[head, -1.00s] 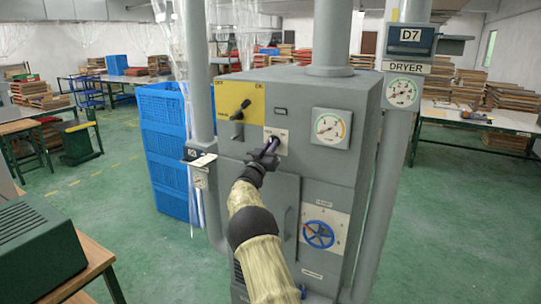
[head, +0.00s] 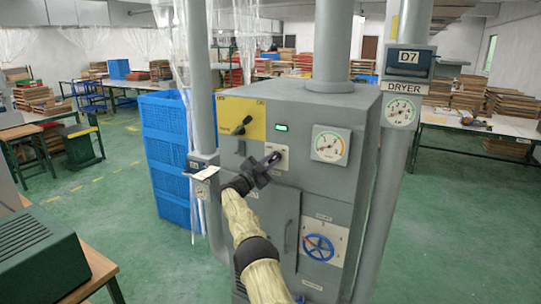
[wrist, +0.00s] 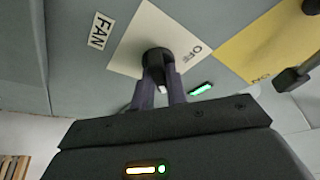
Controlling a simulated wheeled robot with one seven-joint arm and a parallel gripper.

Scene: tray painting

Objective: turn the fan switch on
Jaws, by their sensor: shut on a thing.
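The fan switch is a black round knob (wrist: 156,58) on a cream plate (wrist: 128,50) on the grey dryer cabinet, beside a FAN label (wrist: 99,31). OFF is printed on the plate's right side in the wrist view. My gripper (wrist: 160,88) is shut on the knob, one finger on each side, with a small white mark showing between them. In the head view my gripper (head: 273,160) reaches the same cream plate (head: 283,150) from below left and hides most of the knob. A small green lamp (head: 281,128) glows above the plate; it also shows in the wrist view (wrist: 201,89).
A yellow panel (head: 228,108) with a black lever (head: 243,125) is at the upper left of the cabinet front. A round gauge (head: 329,146) is to the right and a blue handwheel (head: 318,247) below. Blue crates (head: 163,150) stand left; a green machine (head: 40,250) is nearer.

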